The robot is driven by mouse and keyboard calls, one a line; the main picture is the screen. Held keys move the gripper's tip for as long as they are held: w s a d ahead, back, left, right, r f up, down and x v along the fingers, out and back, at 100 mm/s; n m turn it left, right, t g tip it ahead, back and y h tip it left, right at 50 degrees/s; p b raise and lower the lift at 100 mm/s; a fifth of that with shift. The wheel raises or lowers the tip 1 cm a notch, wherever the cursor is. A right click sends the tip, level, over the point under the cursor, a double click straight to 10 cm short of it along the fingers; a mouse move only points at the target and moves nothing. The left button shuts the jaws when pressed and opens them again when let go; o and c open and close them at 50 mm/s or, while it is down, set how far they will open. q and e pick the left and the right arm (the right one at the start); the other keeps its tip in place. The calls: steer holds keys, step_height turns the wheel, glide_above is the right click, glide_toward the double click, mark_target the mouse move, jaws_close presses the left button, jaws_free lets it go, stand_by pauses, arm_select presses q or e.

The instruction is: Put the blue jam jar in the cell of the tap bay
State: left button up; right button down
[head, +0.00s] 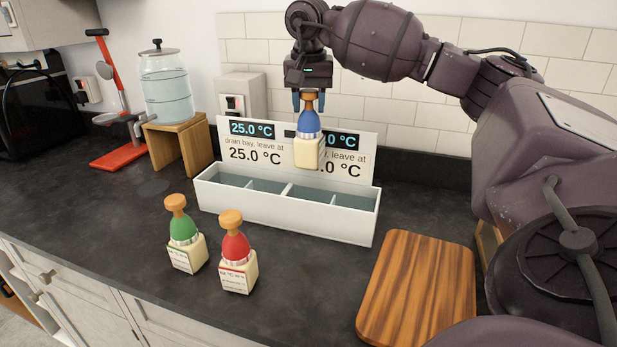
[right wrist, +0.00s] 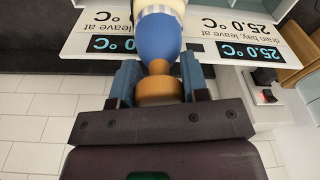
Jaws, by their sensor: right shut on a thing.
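The blue jam jar (head: 309,122) has a wooden knob on top and a cream block-shaped base. My right gripper (head: 309,101) is shut on its knob and holds it upright in the air above the right half of a white divided trough (head: 285,213). The jar also shows in the right wrist view (right wrist: 158,37), its knob between the fingers (right wrist: 160,84). The trough has several cells, and those I see look empty. Its back sign (head: 255,165) reads "drain bay, leave at 25.0 °C" on the left. The jar hides part of the right label. My left gripper is out of view.
A green-topped jar (head: 183,230) and a red-topped jar (head: 236,249) stand on the dark counter in front of the trough. A wooden board (head: 417,292) lies front right. A water dispenser (head: 167,90) on a wooden stand (head: 184,145) is at the back left.

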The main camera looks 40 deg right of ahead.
mark_target(309, 166)
step_height(309, 166, down, 11)
steer(key=shift+r, duration=0.1)
steer(key=shift+f, duration=2.2)
steer(key=shift+f, duration=0.15)
steer(key=c, duration=0.6)
jaws_free()
